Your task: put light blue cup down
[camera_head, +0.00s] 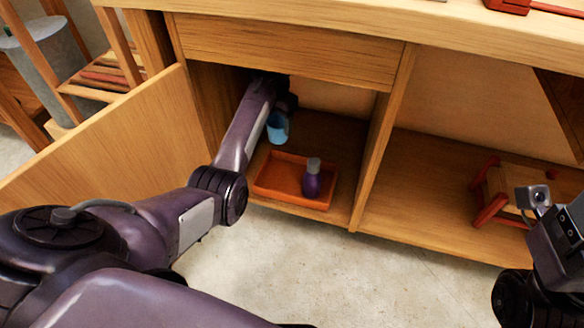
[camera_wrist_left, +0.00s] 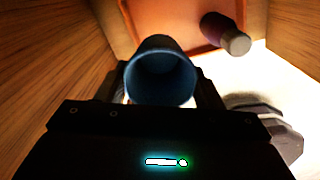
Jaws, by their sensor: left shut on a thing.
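The light blue cup (camera_head: 278,128) is inside the left cupboard compartment, at the end of my left arm. My left gripper (camera_head: 286,104) is deep in that compartment, partly hidden by the arm and the cabinet's upper edge. In the left wrist view the cup (camera_wrist_left: 161,78) sits between the two fingers with its round opening towards the camera, and the gripper is shut on it. Whether the cup's base touches the compartment floor cannot be told. My right gripper shows only in part at the right edge; its fingers cannot be made out.
An orange tray (camera_head: 272,184) with a purple bottle (camera_head: 312,179) upright in it stands in front of the cup. Compartment walls flank the arm, and the open door (camera_head: 120,150) is at left. A small red-legged wooden stool (camera_head: 492,187) stands in the right compartment.

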